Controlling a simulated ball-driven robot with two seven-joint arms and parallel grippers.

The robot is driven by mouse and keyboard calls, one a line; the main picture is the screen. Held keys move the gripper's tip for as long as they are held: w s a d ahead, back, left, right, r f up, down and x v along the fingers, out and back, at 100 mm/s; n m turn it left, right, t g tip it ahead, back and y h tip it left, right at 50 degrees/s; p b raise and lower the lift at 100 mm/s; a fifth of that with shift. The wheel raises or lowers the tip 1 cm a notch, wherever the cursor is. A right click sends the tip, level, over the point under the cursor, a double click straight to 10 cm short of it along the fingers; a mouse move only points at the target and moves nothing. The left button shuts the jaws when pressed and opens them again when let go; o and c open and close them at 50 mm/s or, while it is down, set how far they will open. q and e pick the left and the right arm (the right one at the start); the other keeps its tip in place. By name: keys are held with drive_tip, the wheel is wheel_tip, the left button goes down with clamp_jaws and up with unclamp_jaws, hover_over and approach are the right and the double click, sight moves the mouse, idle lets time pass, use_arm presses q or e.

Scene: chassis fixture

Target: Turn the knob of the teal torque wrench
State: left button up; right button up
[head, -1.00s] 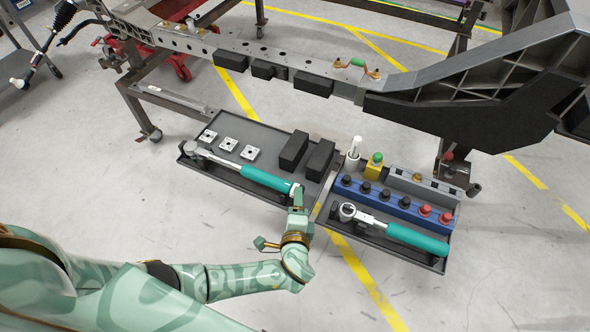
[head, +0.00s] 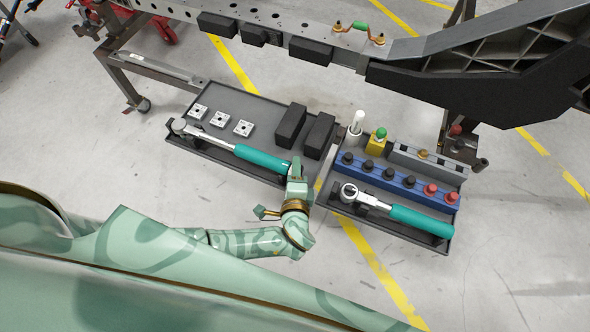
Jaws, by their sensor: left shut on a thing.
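The teal torque wrench lies along the front of the left grey tray, its teal handle (head: 262,158) pointing right and its metal head at the tray's left end. My left gripper (head: 295,168) is at the right end of this handle, where the knob is, and is shut on it. The fingers hide most of the knob, so its angle cannot be told. A second, shorter wrench with a teal handle (head: 421,221) and a round ratchet head lies in the right tray. My right gripper is not in view.
The left tray (head: 262,101) also holds several small square metal plates and two black blocks (head: 290,125). The right tray has a blue rack (head: 391,178) with black and red knobs. A yellow block with a green button (head: 376,143) stands behind it. The metal chassis beam overhangs the back.

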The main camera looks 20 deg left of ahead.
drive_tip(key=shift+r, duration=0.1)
use_arm(q)
drive_tip(key=shift+r+g+p, duration=0.3)
drive_tip(key=shift+g+p, duration=0.2)
drive_tip(key=shift+p, duration=0.4)
drive_tip(key=g+p, duration=0.2)
drive_tip(key=m+g+p, duration=0.1)
drive_tip(key=p, duration=0.2)
drive_tip(key=shift+w+d+r+g+h, duration=0.1)
drive_tip(key=shift+r+g+h, duration=0.05)
drive_tip(key=shift+g+h, duration=0.2)
drive_tip(key=shift+m+g+p, duration=0.4)
drive_tip(key=shift+g+p, duration=0.6)
drive_tip(key=shift+g, duration=0.15)
drive_tip(key=shift+f+m+g+p, duration=0.3)
drive_tip(key=shift+g+p, duration=0.2)
drive_tip(key=shift+g, duration=0.5)
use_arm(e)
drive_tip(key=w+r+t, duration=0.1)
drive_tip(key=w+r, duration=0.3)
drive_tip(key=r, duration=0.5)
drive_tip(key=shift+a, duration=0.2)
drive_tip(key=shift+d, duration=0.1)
use_arm(q)
drive_tip(key=o, duration=1)
drive_tip(key=shift+c, duration=0.2)
